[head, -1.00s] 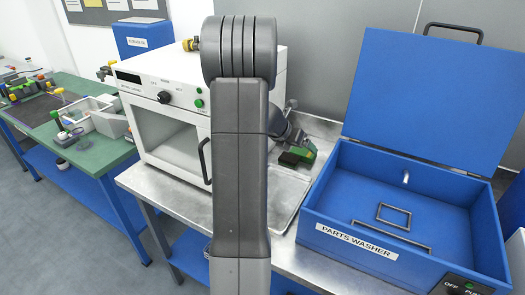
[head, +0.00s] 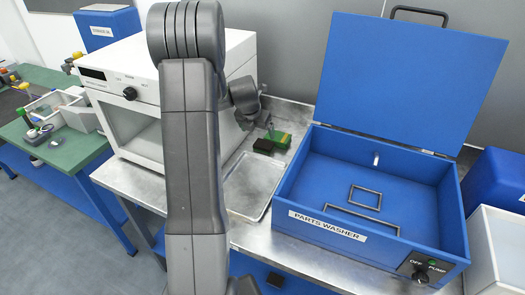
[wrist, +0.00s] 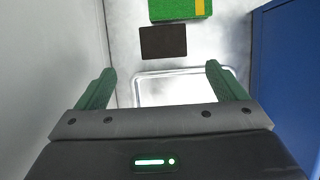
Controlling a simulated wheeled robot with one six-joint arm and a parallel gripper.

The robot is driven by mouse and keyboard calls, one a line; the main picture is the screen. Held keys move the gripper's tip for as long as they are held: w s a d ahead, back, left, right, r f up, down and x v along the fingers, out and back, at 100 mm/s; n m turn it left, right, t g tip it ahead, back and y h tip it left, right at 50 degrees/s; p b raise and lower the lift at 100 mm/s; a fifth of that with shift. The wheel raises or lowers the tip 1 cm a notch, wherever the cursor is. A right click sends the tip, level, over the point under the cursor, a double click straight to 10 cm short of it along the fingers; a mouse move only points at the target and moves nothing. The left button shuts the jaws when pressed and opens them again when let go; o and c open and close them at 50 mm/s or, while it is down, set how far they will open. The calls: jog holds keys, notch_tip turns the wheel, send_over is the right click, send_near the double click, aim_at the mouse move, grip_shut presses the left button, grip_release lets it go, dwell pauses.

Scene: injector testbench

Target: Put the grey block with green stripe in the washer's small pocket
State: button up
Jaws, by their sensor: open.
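No grey block with a green stripe can be made out in either view. The parts washer (head: 290,195) stands open on the bench, lid raised. A small rectangular frame (head: 365,187), probably the small pocket, lies on its floor. My gripper (wrist: 160,70) is open and empty in the wrist view, its green fingers spread above the bench near a metal tray (wrist: 180,73). Ahead of it lie a dark flat block (wrist: 163,42) and a green block with a yellow stripe (wrist: 180,9).
A white oven-like machine (head: 130,125) stands left of the tray, close to my arm. The washer's blue wall (wrist: 285,75) is on the right in the wrist view. A white bin (head: 495,240) stands right of the washer. A green-topped bench (head: 60,160) is at the far left.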

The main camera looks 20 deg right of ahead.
jog(key=b, duration=0.2)
send_over(264, 144)
jog(key=s+a, duration=0.1)
jog(key=a, duration=0.1)
jog(key=f, duration=0.4)
jog(key=shift+s+a+f, duration=0.15)
jog(key=shift+a+f, duration=0.05)
jog(key=shift+f, duration=0.2)
jog(key=b+x, duration=0.2)
jog(key=x, duration=0.1)
jog(key=b+x, duration=0.1)
jog(key=x, duration=0.1)
jog(key=shift+s+d+b, duration=0.15)
jog(key=shift+d+b, duration=0.15)
jog(key=shift+b, duration=0.1)
jog(key=shift+r, duration=0.1)
jog(key=c, duration=1.4)
